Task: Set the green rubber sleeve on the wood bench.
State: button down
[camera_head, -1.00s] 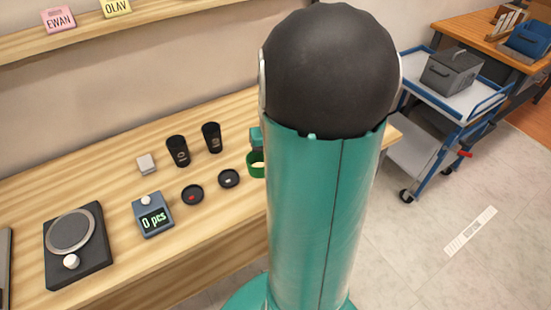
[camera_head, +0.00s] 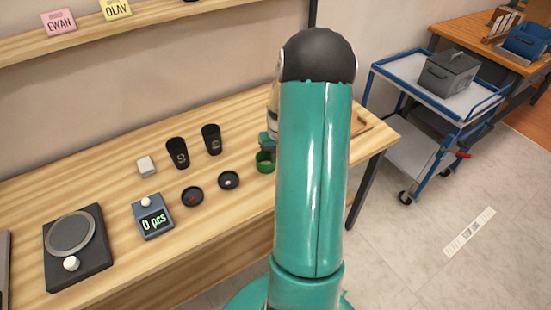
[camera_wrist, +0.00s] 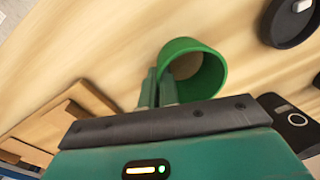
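The green rubber sleeve (camera_head: 264,167) is a short open ring at the wood bench (camera_head: 110,196), right of the dark dishes. In the wrist view the sleeve (camera_wrist: 213,62) shows its hollow inside, and its near left wall meets my fingers. My gripper (camera_wrist: 159,88) has its two fingers close together, pinching that wall, one inside the ring and one outside. In the head view my gripper (camera_head: 267,146) is partly hidden behind my arm. The sleeve is at or just above the bench top; I cannot tell whether it touches.
Two dark round dishes (camera_head: 229,180) and two black cups (camera_head: 211,139) stand left of the sleeve. A counting display (camera_head: 153,217) and a scale (camera_head: 75,240) are further left. A wooden board (camera_wrist: 62,125) lies on the other side. A cart (camera_head: 440,97) stands right of the bench.

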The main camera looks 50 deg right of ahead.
jog(key=shift+f, duration=0.3)
jog(key=shift+f, duration=0.2)
jog(key=c, duration=1.6)
grip_release()
jog(key=shift+c, duration=0.2)
jog(key=shift+r, duration=0.1)
